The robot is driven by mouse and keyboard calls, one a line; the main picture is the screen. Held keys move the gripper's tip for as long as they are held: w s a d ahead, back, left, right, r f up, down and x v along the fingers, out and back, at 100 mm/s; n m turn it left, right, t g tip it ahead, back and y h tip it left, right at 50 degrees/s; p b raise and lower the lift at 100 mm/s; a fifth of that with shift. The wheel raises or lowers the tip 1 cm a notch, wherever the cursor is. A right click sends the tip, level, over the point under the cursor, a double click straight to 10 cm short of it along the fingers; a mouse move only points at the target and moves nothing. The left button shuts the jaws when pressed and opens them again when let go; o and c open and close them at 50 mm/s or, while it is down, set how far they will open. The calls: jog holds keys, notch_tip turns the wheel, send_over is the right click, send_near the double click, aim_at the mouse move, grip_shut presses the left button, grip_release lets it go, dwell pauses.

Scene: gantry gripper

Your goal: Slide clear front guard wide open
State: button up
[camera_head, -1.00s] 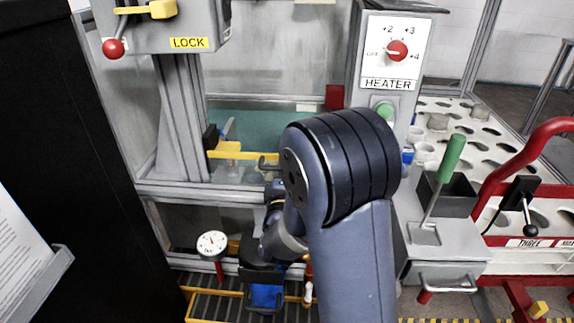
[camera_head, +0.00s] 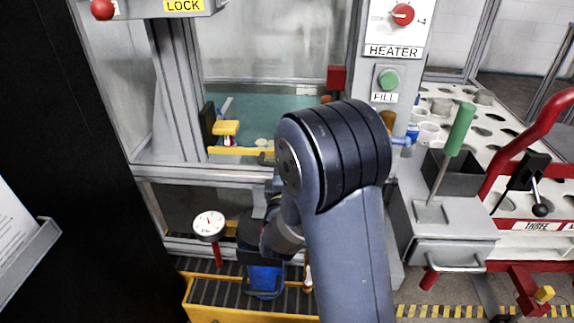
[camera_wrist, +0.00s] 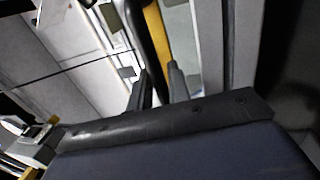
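The clear front guard (camera_head: 270,50) is a see-through panel in a grey metal frame, in the middle of the head view. It looks closed across the machine front. A yellow bar (camera_head: 238,151) runs along its lower part; my arm hides its right end. My gripper is hidden behind my arm in the head view. In the wrist view, the two dark fingertips of my gripper (camera_wrist: 159,88) stand apart. A dark curved bar (camera_wrist: 145,35) and a yellow strip (camera_wrist: 157,40) lie just beyond them. I cannot tell whether the fingers touch the bar.
A dial gauge (camera_head: 209,224) and a blue part (camera_head: 265,281) are at the conveyor (camera_head: 215,290) below. Right of my arm are the heater panel (camera_head: 395,50), a green-handled lever (camera_head: 459,130) and a red curved rail (camera_head: 525,140). A black panel (camera_head: 50,120) fills the left.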

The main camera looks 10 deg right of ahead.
jog(key=shift+o, duration=1.1)
jog(key=shift+s, duration=0.1)
jog(key=p+v, duration=0.1)
jog(key=v, duration=0.9)
jog(key=shift+s+a, duration=0.15)
jog(key=shift+s, duration=0.15)
jog(key=shift+w, duration=0.1)
